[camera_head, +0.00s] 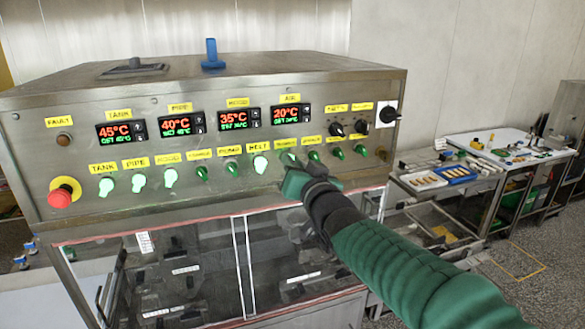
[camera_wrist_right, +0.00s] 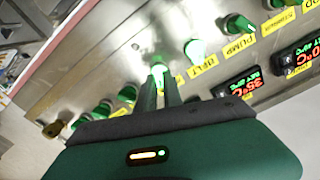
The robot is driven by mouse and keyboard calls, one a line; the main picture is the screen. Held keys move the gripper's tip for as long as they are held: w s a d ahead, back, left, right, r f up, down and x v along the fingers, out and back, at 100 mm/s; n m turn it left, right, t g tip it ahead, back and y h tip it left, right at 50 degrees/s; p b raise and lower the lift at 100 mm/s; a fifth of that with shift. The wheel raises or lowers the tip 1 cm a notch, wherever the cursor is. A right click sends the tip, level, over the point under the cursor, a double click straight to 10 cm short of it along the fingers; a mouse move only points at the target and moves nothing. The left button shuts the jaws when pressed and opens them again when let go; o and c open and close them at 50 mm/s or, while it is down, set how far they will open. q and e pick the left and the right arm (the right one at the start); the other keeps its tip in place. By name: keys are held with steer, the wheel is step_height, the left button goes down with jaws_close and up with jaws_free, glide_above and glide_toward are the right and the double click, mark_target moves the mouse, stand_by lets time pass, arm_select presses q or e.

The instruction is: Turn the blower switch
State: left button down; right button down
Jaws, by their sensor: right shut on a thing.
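The blower switch (camera_head: 288,157) is a green knob just right of the belt switch on the steel control panel. Its yellow label is too small to read. My right gripper (camera_head: 291,170) reaches up from below and partly covers it. In the right wrist view the fingers (camera_wrist_right: 160,85) are shut on the blower switch (camera_wrist_right: 157,69), which looks bright green there. How far the knob is turned is unclear. My left gripper is not in view.
The lit belt switch (camera_head: 260,163) and a smaller green knob (camera_head: 314,155) stand close on either side. A red emergency button (camera_head: 61,198) is at the panel's left. Temperature displays (camera_head: 233,119) sit above. A side table (camera_head: 510,146) stands at right.

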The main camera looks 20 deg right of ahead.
steer(key=shift+f+m, duration=0.45)
steer(key=shift+m, duration=0.35)
steer(key=c, duration=1.6)
jaws_free()
steer(key=shift+o, duration=0.6)
steer(key=shift+r, duration=0.2)
